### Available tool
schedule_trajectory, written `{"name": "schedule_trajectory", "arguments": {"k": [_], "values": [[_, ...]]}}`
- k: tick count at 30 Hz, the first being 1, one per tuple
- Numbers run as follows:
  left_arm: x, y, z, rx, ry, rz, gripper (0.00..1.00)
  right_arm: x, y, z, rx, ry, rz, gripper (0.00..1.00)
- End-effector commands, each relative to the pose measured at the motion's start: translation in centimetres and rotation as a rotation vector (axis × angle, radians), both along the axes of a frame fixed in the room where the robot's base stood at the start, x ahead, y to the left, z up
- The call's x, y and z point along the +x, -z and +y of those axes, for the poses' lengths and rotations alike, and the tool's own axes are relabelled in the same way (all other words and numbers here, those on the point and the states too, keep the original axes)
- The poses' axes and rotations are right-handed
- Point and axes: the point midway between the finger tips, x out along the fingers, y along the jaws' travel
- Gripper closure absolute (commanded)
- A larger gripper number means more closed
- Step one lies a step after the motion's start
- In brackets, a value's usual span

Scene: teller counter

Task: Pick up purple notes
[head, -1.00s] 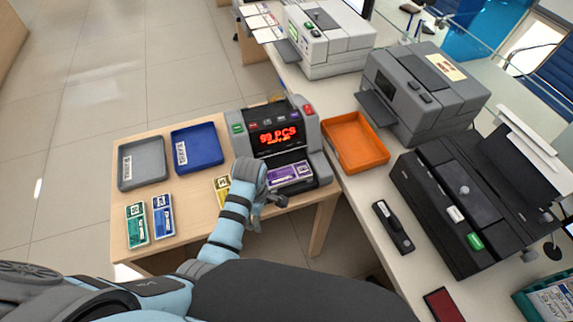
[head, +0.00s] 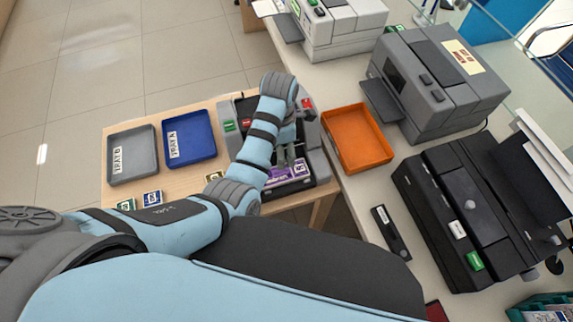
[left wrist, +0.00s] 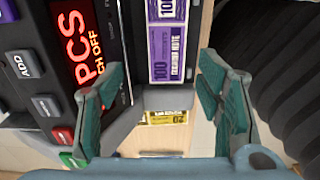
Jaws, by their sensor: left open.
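The purple notes (head: 288,175) lie in the front tray of the grey counting machine in the head view, partly hidden by my left gripper. In the left wrist view the purple notes (left wrist: 172,45) show a white band and "100" prints. My left gripper (head: 287,153) is above the machine's front, its fingers pointing down at the notes. In the left wrist view my left gripper (left wrist: 160,72) is open and empty, one finger on each side of the notes' line and apart from them. My right gripper is not in view.
The counting machine (head: 318,160) stands on a wooden table, its red display hidden by my arm in the head view. A grey tray (head: 133,155) and a blue tray (head: 190,138) lie left. Yellow notes (head: 214,176) lie beside the machine. An orange tray (head: 357,138) is on the right counter.

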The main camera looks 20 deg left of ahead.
Motion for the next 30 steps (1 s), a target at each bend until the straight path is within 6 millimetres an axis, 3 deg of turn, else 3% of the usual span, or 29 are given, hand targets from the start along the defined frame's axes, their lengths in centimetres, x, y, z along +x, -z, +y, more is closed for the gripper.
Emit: {"name": "schedule_trajectory", "arguments": {"k": [3,8,16,24,30], "values": [[-0.2,3.6,0.4,0.002,-0.007,0.005,0.40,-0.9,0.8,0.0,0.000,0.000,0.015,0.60],[-0.2,6.3,0.5,0.001,-0.009,0.003,0.40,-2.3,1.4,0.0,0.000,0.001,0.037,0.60],[-1.0,11.0,0.9,0.001,-0.006,0.002,0.40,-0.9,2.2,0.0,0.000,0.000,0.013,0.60],[-0.9,11.5,0.9,0.000,-0.005,0.000,0.40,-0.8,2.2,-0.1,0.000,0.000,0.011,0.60],[-0.9,11.5,0.9,0.001,-0.005,0.001,0.72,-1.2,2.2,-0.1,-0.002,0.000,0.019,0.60]]}}
